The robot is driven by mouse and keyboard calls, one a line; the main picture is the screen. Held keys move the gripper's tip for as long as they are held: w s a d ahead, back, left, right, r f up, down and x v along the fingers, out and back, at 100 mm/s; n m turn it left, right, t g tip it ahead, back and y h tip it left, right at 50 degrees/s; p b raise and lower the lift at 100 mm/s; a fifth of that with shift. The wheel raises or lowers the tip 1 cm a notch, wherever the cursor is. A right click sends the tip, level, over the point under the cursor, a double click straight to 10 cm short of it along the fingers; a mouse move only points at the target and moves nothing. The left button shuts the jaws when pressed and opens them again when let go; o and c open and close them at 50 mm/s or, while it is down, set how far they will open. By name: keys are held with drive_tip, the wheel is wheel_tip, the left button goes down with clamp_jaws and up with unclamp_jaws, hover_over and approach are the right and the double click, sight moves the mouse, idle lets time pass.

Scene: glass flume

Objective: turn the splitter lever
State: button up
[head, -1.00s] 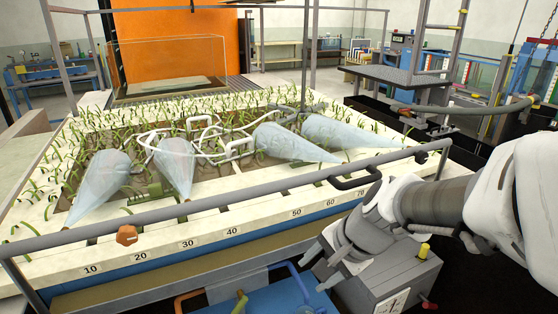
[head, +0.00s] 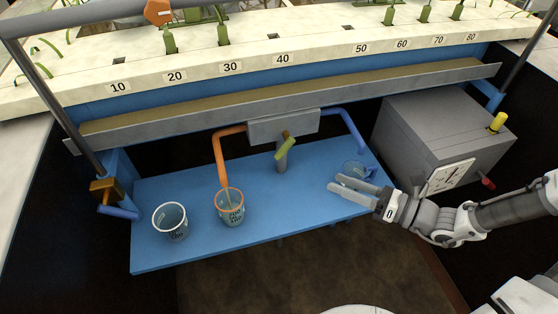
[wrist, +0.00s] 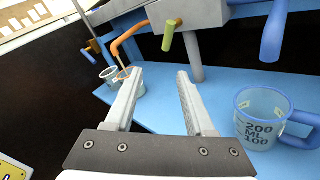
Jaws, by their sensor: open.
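The splitter is a grey box (head: 284,126) with an orange pipe (head: 220,158) on its left and a blue pipe (head: 347,124) on its right. Its yellow-green lever (head: 286,148) is below the box, tilted, and also shows in the wrist view (wrist: 171,36). My gripper (head: 337,184) is open and empty, to the right of the lever and apart from it. In the wrist view the lever is ahead, beyond the open fingers (wrist: 160,74). A thin stream runs from the orange pipe into the orange-rimmed beaker (head: 230,210).
A clear beaker (head: 170,224) stands at the left of the blue shelf (head: 180,253). A blue-handled beaker (wrist: 262,118) stands close to my gripper, partly hidden in the head view. A grey box with a dial (head: 425,125) is at right. The shelf's middle is clear.

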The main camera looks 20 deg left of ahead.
drive_tip(key=m+t, duration=0.1)
drive_tip(key=b, duration=0.5)
approach(281, 152)
drive_tip(key=x, duration=0.6)
drive_tip(key=f+x, duration=0.1)
drive_tip(key=x, duration=0.2)
drive_tip(key=shift+w+f, duration=0.1)
drive_tip(key=shift+w, duration=0.2)
drive_tip(key=shift+w+a, duration=0.2)
drive_tip(key=shift+a, duration=0.3)
clamp_jaws()
